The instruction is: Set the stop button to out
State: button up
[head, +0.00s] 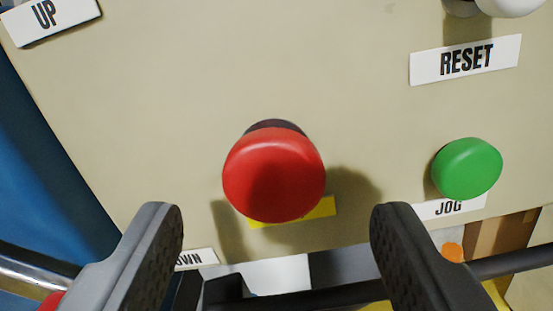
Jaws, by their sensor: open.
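The stop button is most likely the large red mushroom button (274,176) in the middle of the head view, on a beige panel (220,70). Its dark collar shows along its top edge. A yellow label (312,211) sits behind its lower right, its text hidden by the button. My gripper (276,225) is open, with one dark finger to the lower left and one to the lower right of the red button. Neither finger appears to touch it. Whether the button is in or out I cannot tell.
A green button (467,168) is at the right above a "JOG" label (449,208). A "RESET" label (465,60) lies under a white knob (510,5). An "UP" label (48,18) is at the top left. A blue surface (40,170) borders the panel's left edge.

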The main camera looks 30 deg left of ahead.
jog(key=shift+x, duration=1.3)
grip_shut()
jog(key=shift+s+d+b, duration=0.25)
jog(key=shift+s+b, duration=0.4)
jog(key=shift+b, duration=0.2)
jog(key=shift+f, duration=0.1)
jog(key=shift+c, duration=0.6)
grip_release()
jog(key=shift+s+d, duration=0.1)
jog(key=shift+o, duration=0.6)
jog(key=shift+s+r, duration=0.1)
jog(key=shift+r, duration=0.1)
jog(key=shift+f, duration=0.1)
